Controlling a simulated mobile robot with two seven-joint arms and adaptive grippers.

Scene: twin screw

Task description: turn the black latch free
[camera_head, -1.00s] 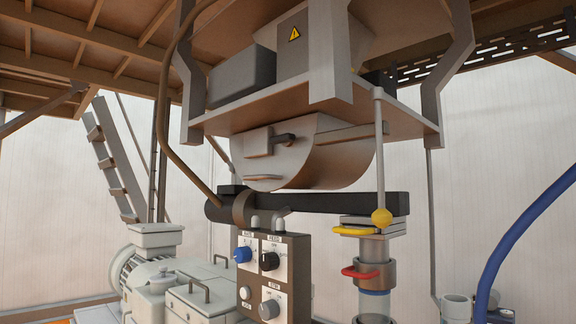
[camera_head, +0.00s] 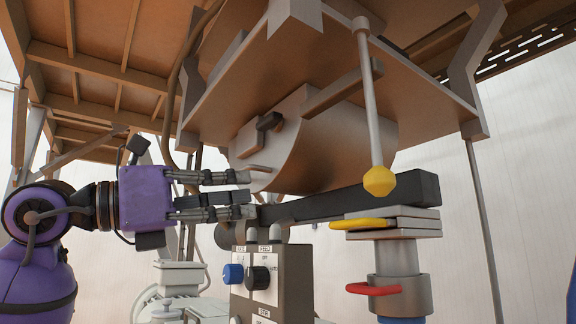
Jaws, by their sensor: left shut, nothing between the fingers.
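The black latch (camera_head: 268,122) is a small dark handle on the front of the rounded grey hopper (camera_head: 320,148), under the brown platform. It is uncovered. My left gripper (camera_head: 247,195) comes in from the left with its fingers pointing right. The fingers are shut with nothing between them. The fingertips are below and a little left of the latch, close in the picture to the hopper's lower pale handle (camera_head: 257,168). I cannot tell whether they touch that handle. The latch is apart from the fingers. My right gripper is not in view.
A long black bar (camera_head: 350,200) runs below the hopper. A grey rod with a yellow knob (camera_head: 380,180) hangs on the right. A control box (camera_head: 290,268) and a column with a yellow handle (camera_head: 358,225) and a red handle (camera_head: 373,289) stand below.

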